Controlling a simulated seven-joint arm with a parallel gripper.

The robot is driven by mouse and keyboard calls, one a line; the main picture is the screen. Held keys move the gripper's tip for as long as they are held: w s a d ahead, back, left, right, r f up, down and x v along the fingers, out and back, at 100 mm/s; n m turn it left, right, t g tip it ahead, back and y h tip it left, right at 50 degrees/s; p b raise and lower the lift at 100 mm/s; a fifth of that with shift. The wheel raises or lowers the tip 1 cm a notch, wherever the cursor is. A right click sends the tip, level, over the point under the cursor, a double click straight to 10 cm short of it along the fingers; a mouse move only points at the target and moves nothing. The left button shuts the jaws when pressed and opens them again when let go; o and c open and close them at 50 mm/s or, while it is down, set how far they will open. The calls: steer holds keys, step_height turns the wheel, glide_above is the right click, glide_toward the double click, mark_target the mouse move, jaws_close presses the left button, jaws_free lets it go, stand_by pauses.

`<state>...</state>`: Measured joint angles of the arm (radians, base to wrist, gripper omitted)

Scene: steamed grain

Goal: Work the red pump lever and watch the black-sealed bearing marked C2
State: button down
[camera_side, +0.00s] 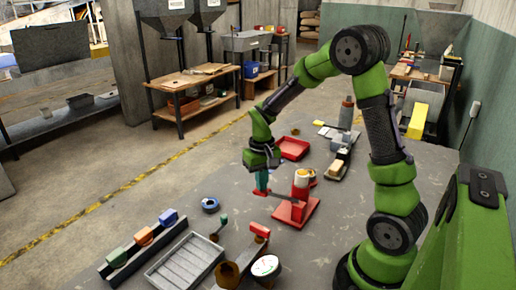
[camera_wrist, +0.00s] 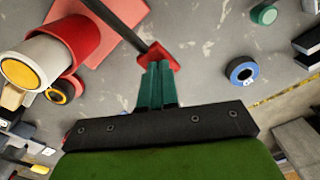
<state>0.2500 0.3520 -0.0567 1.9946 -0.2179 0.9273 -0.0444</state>
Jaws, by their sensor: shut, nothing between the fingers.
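The red pump (camera_side: 299,198) stands on a red base on the grey table, with a white and yellow cylinder on top; it also shows at the left of the wrist view (camera_wrist: 88,38). A dark lever bar runs from it to a red lever end (camera_wrist: 163,54). My gripper (camera_wrist: 157,66), with teal fingers, is shut and empty, its tips right at that red end; I cannot tell if they touch it. In the side view my gripper (camera_side: 262,182) points down. A blue ring with a dark centre (camera_side: 210,205) lies to its left, also in the wrist view (camera_wrist: 241,72). No C2 mark is readable.
A grey slatted tray (camera_side: 186,262) and a rail with green, orange and blue blocks (camera_side: 142,237) lie at front left. A round dial (camera_side: 265,266) stands at the front. A red tray (camera_side: 293,149) is behind the pump. Bare table lies right of the pump.

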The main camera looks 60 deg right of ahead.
steer(key=shift+f, duration=0.65)
steer(key=shift+r, duration=3.85)
steer(key=s+a+r+n+t, duration=0.1)
steer(key=s+a+r+t, duration=0.3)
steer(key=a+r, duration=0.45)
steer(key=s+a+r+n+t+y, duration=0.1)
steer(key=s+a+r+t+y, duration=0.1)
steer(key=s+a, duration=0.3)
steer(key=shift+s+a+r+t, duration=0.25)
steer(key=shift+s+a+t, duration=0.25)
steer(key=shift+s, duration=1.05)
